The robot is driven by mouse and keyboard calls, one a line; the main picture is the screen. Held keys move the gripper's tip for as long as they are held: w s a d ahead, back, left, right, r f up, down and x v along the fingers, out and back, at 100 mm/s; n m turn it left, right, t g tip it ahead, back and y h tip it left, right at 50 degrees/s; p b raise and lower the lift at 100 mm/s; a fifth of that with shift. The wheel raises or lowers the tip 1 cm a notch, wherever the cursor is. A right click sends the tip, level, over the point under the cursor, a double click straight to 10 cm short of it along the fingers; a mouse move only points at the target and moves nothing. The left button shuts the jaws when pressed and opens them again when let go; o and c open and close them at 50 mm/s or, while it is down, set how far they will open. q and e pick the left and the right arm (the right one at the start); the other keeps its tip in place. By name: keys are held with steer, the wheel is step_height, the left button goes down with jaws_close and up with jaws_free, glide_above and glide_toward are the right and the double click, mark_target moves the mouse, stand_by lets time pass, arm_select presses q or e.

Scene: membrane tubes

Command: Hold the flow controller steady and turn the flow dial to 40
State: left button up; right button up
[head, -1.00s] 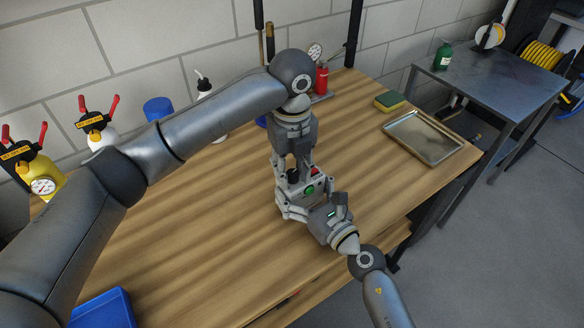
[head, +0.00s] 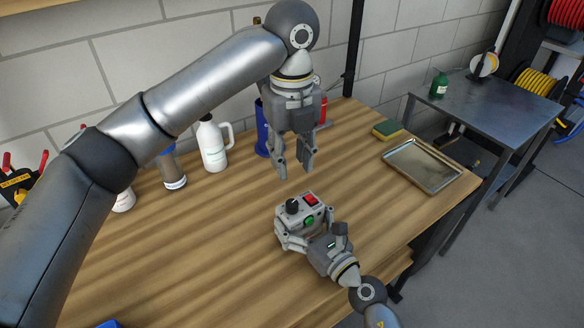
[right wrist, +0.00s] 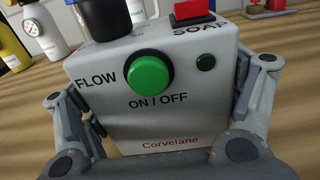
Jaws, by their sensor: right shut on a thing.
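The flow controller (head: 317,222) is a light grey box on the wooden bench. It has a black flow dial (head: 292,206), a red switch (head: 311,199) and a green button (head: 309,222). The right wrist view shows its front (right wrist: 180,115) with the labels FLOW, SOAP and ON / OFF; the black dial (right wrist: 105,18) is cut off at the top. My right gripper (head: 305,238) is shut on the box's two sides. My left gripper (head: 294,170) hangs open and empty above the controller, fingers pointing down, apart from the dial. The dial's reading is too small to see.
A metal tray (head: 424,166) and a sponge (head: 387,130) lie at the right of the bench.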

stand_by(0.3)
steer(key=o, duration=1.1)
